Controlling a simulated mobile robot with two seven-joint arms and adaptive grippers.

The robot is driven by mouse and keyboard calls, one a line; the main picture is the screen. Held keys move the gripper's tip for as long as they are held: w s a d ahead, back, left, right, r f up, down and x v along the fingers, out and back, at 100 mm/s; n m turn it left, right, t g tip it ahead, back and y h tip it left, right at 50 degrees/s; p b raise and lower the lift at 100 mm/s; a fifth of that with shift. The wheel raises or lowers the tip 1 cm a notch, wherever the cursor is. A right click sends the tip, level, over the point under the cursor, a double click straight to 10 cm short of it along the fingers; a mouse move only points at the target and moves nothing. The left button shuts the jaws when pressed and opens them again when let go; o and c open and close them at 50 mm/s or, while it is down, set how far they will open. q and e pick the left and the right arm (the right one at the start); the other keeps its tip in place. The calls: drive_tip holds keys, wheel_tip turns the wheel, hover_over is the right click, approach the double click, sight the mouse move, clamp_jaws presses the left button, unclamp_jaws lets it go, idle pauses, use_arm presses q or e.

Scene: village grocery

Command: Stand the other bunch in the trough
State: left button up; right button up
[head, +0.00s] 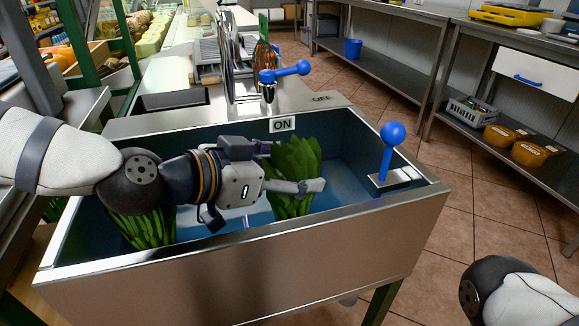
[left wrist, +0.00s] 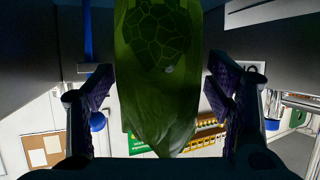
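The trough (head: 250,268) is a steel basin with a blue inside, in front of me. One green leafy bunch (head: 296,160) stands in its middle, leaf tips up. Another green bunch (head: 147,230) is at the trough's left end, partly hidden by my left arm. My left gripper (head: 290,172) reaches in from the left, level with the middle bunch. In the left wrist view this bunch (left wrist: 160,75) is between the two spread fingers, with narrow gaps showing at its sides. Of my right arm only a part shows at bottom right; its gripper is out of view.
A blue-knobbed lever (head: 392,150) rises at the trough's right end. A blue tap handle (head: 286,72) stands behind the rim, near the ON label (head: 282,125). Shelving (head: 375,60) stands at the back right. Tiled floor (head: 470,190) is clear right of the trough.

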use_arm(q)
drive_tip(key=shift+r, duration=0.25)
drive_tip(key=p+v, duration=0.3)
drive_tip(key=v, duration=0.9)
use_arm(e)
drive_tip(key=r, duration=0.1)
drive_tip(key=w+r, duration=0.1)
drive_tip(key=shift+w+r+t, duration=0.2)
drive_tip(key=shift+r+t, duration=0.1)
drive_tip(key=shift+r, duration=0.05)
use_arm(q)
drive_tip(key=shift+w+a+f, duration=0.1)
